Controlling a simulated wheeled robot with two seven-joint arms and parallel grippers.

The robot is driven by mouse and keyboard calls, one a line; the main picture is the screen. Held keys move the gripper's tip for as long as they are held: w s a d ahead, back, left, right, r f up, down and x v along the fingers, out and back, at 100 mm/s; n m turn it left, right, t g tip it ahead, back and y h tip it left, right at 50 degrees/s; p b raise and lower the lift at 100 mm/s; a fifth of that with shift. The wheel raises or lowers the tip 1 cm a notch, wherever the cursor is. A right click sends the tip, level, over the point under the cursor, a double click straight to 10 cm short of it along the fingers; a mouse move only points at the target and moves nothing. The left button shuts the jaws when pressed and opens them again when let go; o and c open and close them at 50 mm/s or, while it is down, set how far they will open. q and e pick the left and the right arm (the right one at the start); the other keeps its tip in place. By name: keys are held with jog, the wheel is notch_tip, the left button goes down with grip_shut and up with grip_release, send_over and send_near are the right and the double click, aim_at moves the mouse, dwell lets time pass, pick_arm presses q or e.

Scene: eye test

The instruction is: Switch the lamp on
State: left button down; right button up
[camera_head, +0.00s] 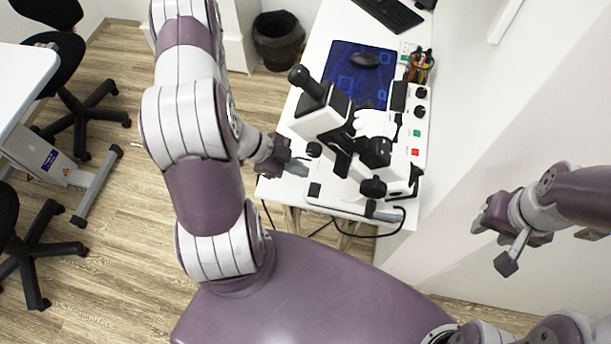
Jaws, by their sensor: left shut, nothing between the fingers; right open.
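A white and black microscope (322,117) stands on the white desk (318,48). Beside it on the right is a white panel with black knobs (420,111), a green button (417,133) and a red button (415,152). No separate desk lamp shows, and I cannot tell which control belongs to a lamp. My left gripper (298,167) is shut and empty, close to the left side of the microscope; I cannot tell if it touches. My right gripper (492,243) is open and empty, off to the right of the desk, away from the microscope.
A blue mouse pad (343,72) with a black mouse (365,60), a pen holder (419,68) and a keyboard (392,12) lie behind the microscope. A black cable (378,236) hangs at the desk's front edge. A bin (278,42) and chairs (85,105) stand left.

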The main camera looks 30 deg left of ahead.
aim_at(317, 188)
pick_arm(q)
jog(key=f, duration=0.1)
jog(key=d+f, duration=0.1)
jog(key=f, duration=0.1)
jog(key=w+f, duration=0.1)
jog(key=shift+d+f, duration=0.2)
jog(key=shift+f, duration=0.2)
jog(key=shift+w+f, duration=0.1)
jog(key=shift+f, duration=0.3)
jog(key=shift+w+a+f, duration=0.1)
jog(key=shift+f, duration=0.15)
jog(key=shift+s+r, duration=0.15)
jog(key=shift+s, duration=0.35)
jog(key=shift+s+d+r, duration=0.1)
jog(key=shift+s+d, duration=0.2)
jog(key=shift+p, duration=0.35)
